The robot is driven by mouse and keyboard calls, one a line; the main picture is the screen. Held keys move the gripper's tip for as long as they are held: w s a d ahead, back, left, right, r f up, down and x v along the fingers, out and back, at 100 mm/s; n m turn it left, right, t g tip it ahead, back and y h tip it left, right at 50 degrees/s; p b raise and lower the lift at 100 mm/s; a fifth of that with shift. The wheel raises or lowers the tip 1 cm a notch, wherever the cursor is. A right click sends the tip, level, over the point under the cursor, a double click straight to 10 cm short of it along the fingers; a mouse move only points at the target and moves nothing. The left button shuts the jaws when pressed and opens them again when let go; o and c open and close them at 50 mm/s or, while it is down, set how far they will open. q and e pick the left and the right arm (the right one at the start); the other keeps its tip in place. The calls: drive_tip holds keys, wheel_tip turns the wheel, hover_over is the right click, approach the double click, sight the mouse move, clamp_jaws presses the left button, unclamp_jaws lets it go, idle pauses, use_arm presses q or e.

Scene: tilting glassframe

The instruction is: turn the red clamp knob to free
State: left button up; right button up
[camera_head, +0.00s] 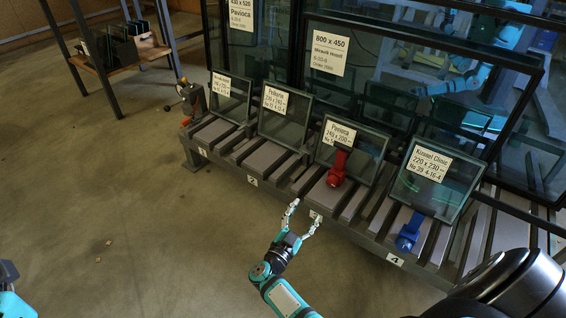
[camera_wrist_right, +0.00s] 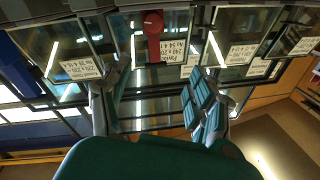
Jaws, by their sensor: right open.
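The red clamp (camera_head: 337,168) stands at the lower edge of the Pavioca glass pane, in the third slot of the rack, with its knob low at the front. It also shows upside down in the wrist view, its red arm (camera_wrist_right: 153,45) hanging below a round knob (camera_wrist_right: 152,20). My right gripper (camera_head: 304,216) is open and empty, in front of the rack and lower left of the red clamp, apart from it. In the wrist view its fingers (camera_wrist_right: 150,98) are spread to either side of the clamp. My left gripper's fingers do not show.
A blue clamp (camera_head: 409,232) holds at the Kizsel Clinic pane (camera_head: 462,190) in slot four. Other small labelled panes (camera_head: 287,125) lean to the left. Large glass sheets (camera_head: 400,75) stand behind. A shelf (camera_head: 143,52) stands at the upper left.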

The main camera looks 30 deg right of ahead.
drive_tip(key=s+a+r+t, duration=0.1)
drive_tip(key=a+r+t, duration=0.1)
drive_tip(key=r, duration=0.7)
drive_tip(key=a+r+t+p, duration=0.1)
drive_tip(key=a+r+t, duration=0.1)
drive_tip(key=r+t, duration=0.3)
drive_tip(key=s+a+r+n+t+p, duration=0.1)
drive_tip(key=a+r+t, duration=0.2)
drive_tip(key=r, duration=0.9)
drive_tip(key=shift+s+r+t+h, duration=0.3)
drive_tip(key=shift+s+r+t, duration=0.1)
drive_tip(key=shift+t, duration=0.2)
